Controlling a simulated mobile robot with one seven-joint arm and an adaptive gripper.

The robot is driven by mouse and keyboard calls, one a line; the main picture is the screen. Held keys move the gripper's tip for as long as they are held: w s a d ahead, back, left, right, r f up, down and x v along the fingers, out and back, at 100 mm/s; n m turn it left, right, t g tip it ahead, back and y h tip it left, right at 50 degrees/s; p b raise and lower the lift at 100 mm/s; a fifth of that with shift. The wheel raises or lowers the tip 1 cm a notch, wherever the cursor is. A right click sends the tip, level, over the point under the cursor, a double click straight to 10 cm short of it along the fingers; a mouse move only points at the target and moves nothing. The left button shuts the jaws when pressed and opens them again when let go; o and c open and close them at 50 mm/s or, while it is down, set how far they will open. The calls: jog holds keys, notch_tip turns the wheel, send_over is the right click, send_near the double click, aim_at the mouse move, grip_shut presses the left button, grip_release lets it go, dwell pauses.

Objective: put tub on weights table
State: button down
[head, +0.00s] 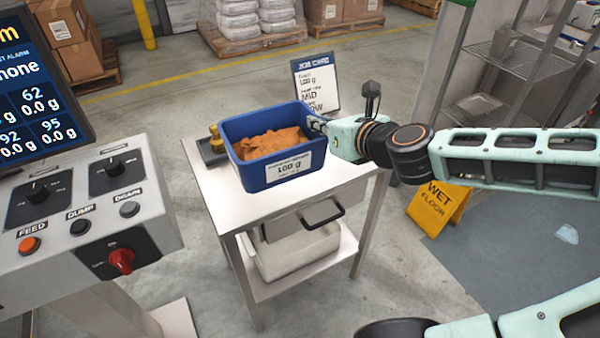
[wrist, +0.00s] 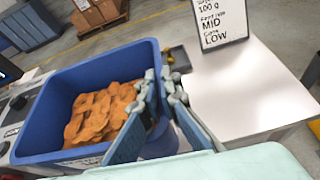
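The blue tub (head: 262,172) holds orange chips and has a white "100 g" label on its front. It appears upright and resting on the white weights table (head: 330,172), beside small brass weights (head: 216,140) at its left. My gripper (head: 318,124) is at the tub's right wall. In the wrist view the tub (wrist: 90,72) fills the left side. There my gripper (wrist: 162,85) has one finger inside the rim and one outside, closed on the wall. The tub's underside is hidden, so a small gap beneath it cannot be ruled out.
A job card (head: 316,82) stands behind the tub. A white bin (head: 298,250) sits on the lower shelf. A control panel (head: 85,205) with knobs is at left. A yellow wet-floor sign (head: 437,207) and metal shelving (head: 520,75) are at right. The tabletop's front is bare.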

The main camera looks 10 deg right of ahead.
jog(key=shift+s+d+f, duration=0.1)
jog(key=shift+s, duration=0.25)
jog(key=w+d+f+b, duration=0.1)
jog(key=w+d+f, duration=0.2)
jog(key=f, duration=0.1)
jog(key=w+d+f+b, duration=0.2)
jog(key=w+f, duration=0.2)
jog(key=w+d+f+b, duration=0.2)
jog(key=w+d+f, duration=0.1)
jog(key=f, duration=0.1)
jog(key=shift+w+d+f, duration=0.15)
jog(key=shift+w+d, duration=0.15)
jog(key=shift+w, duration=0.1)
jog(key=shift+f, duration=0.3)
jog(key=c, duration=2.6)
grip_release()
jog(key=shift+f, duration=0.1)
jog(key=o, duration=0.4)
jog(key=shift+o, duration=0.2)
